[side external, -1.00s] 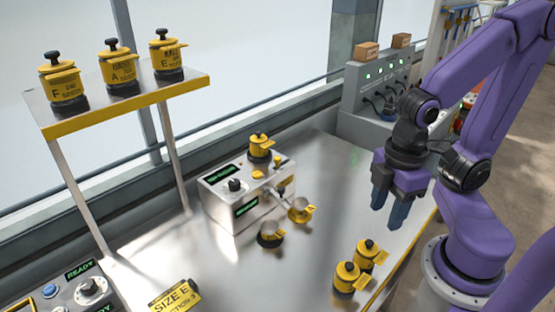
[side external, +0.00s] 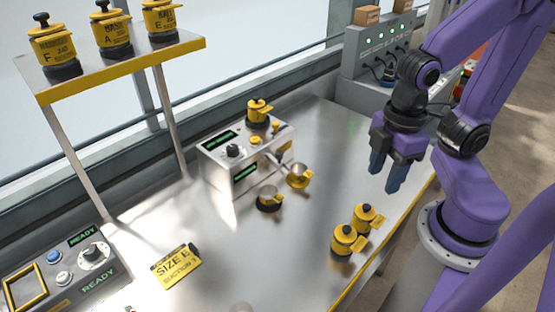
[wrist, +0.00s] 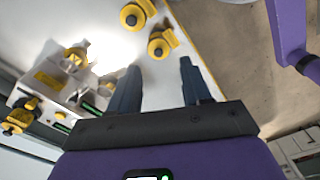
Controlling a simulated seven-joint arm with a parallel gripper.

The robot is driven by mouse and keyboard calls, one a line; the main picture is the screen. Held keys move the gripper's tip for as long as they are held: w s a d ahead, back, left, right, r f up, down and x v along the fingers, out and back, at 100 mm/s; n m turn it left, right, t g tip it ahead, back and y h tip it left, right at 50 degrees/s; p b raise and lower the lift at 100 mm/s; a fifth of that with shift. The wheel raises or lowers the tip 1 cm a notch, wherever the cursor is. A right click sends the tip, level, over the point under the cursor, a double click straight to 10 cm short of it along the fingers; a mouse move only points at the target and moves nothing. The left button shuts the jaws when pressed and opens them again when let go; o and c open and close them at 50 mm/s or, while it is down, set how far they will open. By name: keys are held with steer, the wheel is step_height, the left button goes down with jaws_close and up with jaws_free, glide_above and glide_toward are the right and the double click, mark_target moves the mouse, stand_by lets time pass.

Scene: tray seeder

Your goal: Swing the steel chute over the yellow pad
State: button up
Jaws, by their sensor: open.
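The seeder, a steel box (side external: 222,170) with green displays and a dark knob, stands mid-table. A small steel chute (side external: 284,168) appears to stick out of its front right, close to a cup; its exact direction is hard to tell. A yellow pad (side external: 305,183) lies under the right-hand steel cup (side external: 298,169). Another cup sits on a dark base (side external: 268,206) to the left. The seeder also shows at the left of the wrist view (wrist: 55,80). My gripper (side external: 386,178) is open and empty, pointing down above the table, right of the chute and apart from it.
Two yellow canisters (side external: 343,239) stand near the table's front edge. A shelf (side external: 120,71) with labelled canisters stands at left. A SIZE E card (side external: 176,267) and a control panel (side external: 70,272) are at lower left. A grey unit (side external: 378,55) stands behind.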

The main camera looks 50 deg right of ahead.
steer(key=shift+c, duration=0.3)
steer(key=m+t+y, duration=0.4)
steer(key=m+y, duration=1.3)
steer(key=m, duration=1.7)
glide_toward(280, 153)
steer(key=x, duration=1)
steer(key=shift+w+f, duration=0.1)
steer(key=shift+f, duration=0.05)
